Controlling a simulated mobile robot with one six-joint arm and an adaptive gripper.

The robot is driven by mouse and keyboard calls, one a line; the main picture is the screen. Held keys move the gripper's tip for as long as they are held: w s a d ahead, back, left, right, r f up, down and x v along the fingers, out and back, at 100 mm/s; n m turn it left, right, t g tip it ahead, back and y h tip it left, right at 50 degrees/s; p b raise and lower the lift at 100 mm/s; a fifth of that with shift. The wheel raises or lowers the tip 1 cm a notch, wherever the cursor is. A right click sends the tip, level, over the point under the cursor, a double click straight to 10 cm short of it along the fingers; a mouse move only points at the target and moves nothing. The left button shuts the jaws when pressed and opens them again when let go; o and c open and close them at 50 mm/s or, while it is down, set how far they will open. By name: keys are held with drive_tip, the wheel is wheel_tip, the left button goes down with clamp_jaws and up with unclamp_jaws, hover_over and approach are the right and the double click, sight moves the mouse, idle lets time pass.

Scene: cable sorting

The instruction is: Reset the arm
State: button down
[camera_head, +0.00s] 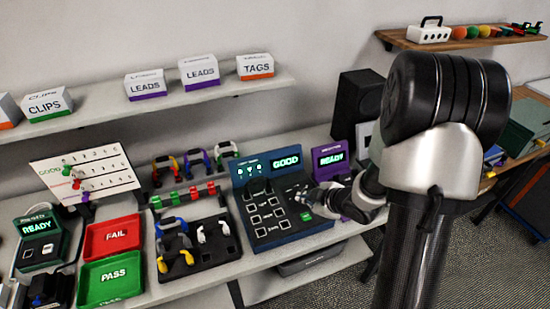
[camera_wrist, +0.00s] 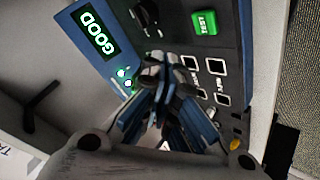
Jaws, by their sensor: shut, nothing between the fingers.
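My gripper (camera_head: 312,197) is above the right side of the blue tester (camera_head: 262,236), at the end of my arm, which reaches in from the right. In the wrist view my gripper (camera_wrist: 158,82) has its fingers together with nothing held between them. The tester panel lies beyond the fingers, with a lit GOOD display (camera_wrist: 97,34) and a green TEST button (camera_wrist: 205,22). I cannot tell from these views whether the fingertips touch the panel.
The red FAIL tray (camera_head: 112,236) and green PASS tray (camera_head: 110,281) sit left of a black holder (camera_head: 205,262) with cables. A purple READY unit (camera_head: 331,158) stands close behind my gripper. A shelf (camera_head: 180,100) with labelled boxes runs above.

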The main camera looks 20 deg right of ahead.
drive_tip(key=s+a+r+m+g+h, duration=0.1)
drive_tip(key=s+r+m+h, duration=0.25)
drive_tip(key=r, duration=0.45)
drive_tip(key=s+r+m+g+h, duration=0.1)
drive_tip(key=s+r+m+h, duration=0.2)
drive_tip(key=r, duration=0.6)
drive_tip(key=s+a+r+m+g+y, duration=0.1)
drive_tip(key=s+a+r+m+y, duration=0.1)
drive_tip(key=s+a, duration=0.4)
drive_tip(key=s+a+r+m+g+y, duration=0.1)
drive_tip(key=s+a, duration=0.5)
drive_tip(key=s, duration=0.6)
drive_tip(key=shift+s+a+r+m+y+b, duration=0.2)
drive_tip(key=shift+s+r+m+y+b, duration=0.35)
drive_tip(key=shift+m, duration=0.6)
